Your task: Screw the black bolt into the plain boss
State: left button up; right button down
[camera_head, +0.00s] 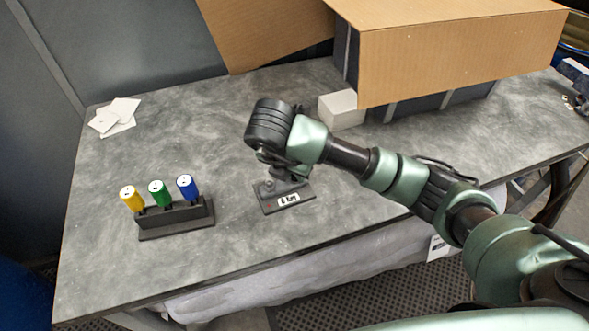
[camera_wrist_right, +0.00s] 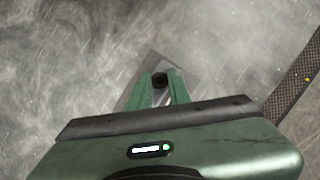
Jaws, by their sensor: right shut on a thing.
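My right gripper (camera_head: 287,174) points down over a dark base plate (camera_head: 270,206) with a white label on the grey table. In the right wrist view its two green fingers (camera_wrist_right: 160,87) are shut on the black bolt (camera_wrist_right: 160,78), whose round dark head shows between the fingertips. The plate (camera_wrist_right: 136,91) lies under the fingers there. A small raised boss (camera_head: 268,185) shows at the left of the plate in the head view. The gripper hides the plate's back right part, so I cannot tell whether the bolt touches a boss. My left gripper is not in view.
A dark rack (camera_head: 178,218) with yellow, green and blue handled tools stands left of the plate. White cards (camera_head: 115,117) lie at the back left. The table's front left is clear.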

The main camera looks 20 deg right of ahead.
jog(key=m+p, duration=0.2)
jog(key=shift+r+g+h+p, duration=0.3)
jog(key=shift+p, duration=0.1)
jog(key=shift+a+f+m+g+p, duration=0.15)
jog(key=shift+m+g+p, duration=0.15)
jog(key=shift+m+p, duration=0.65)
jog(key=shift+w+f+m, duration=0.1)
jog(key=shift+f+m, duration=0.05)
jog(key=shift+m, duration=0.1)
jog(key=c, duration=1.5)
grip_release()
jog(key=shift+c, duration=0.2)
jog(key=shift+h, duration=0.3)
jog(key=shift+b, duration=0.3)
